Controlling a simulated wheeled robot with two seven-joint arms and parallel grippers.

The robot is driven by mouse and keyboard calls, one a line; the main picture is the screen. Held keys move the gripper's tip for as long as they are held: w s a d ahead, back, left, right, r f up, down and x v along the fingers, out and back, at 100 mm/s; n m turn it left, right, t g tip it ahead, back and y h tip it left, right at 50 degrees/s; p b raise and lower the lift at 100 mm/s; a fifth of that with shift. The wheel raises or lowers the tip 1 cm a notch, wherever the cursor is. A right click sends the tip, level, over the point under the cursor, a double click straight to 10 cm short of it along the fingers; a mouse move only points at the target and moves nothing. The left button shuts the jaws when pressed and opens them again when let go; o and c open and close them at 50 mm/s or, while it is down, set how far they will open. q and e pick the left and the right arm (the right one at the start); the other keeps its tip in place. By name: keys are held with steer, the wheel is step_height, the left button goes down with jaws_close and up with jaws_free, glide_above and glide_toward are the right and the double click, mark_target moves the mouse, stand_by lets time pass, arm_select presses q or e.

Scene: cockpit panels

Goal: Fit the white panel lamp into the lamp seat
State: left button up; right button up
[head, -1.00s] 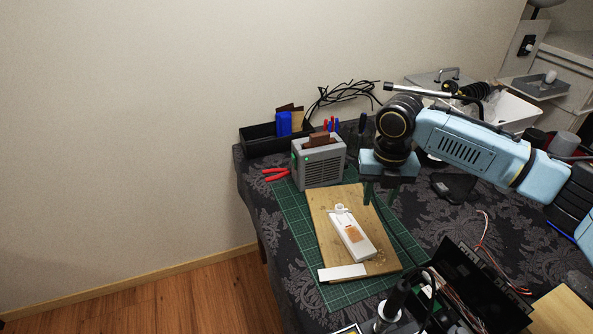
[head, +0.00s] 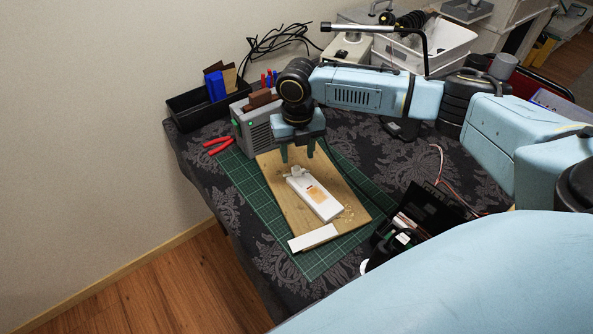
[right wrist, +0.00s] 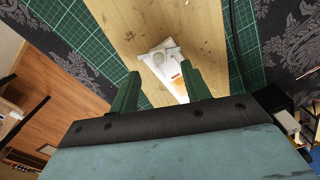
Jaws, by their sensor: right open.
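A long white piece (head: 318,200) with an orange-tan patch lies on a wooden board (head: 348,208). A small white part with a round top (head: 294,172) is at its far end; it also shows in the right wrist view (right wrist: 163,56). I cannot tell for sure which is the panel lamp and which is the lamp seat. A separate white strip (head: 313,237) lies across the board's near end. My right gripper (head: 297,156) is open and points down just above the small white part. In the right wrist view its fingers (right wrist: 160,74) stand apart with nothing gripped. My left gripper is out of view.
The board lies on a green cutting mat (head: 320,260). A grey box (head: 258,125), red-handled pliers (head: 218,144) and a black tray (head: 190,108) stand behind left. A dark open case (head: 430,207) is to the right. A lamp-like bar (head: 370,28) is at the back.

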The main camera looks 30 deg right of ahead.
mark_target(296, 165)
steer(key=f, duration=0.4)
steer(key=shift+w+f+b, duration=0.3)
steer(key=shift+f+b, duration=0.1)
jaws_close()
steer(key=shift+r, duration=0.1)
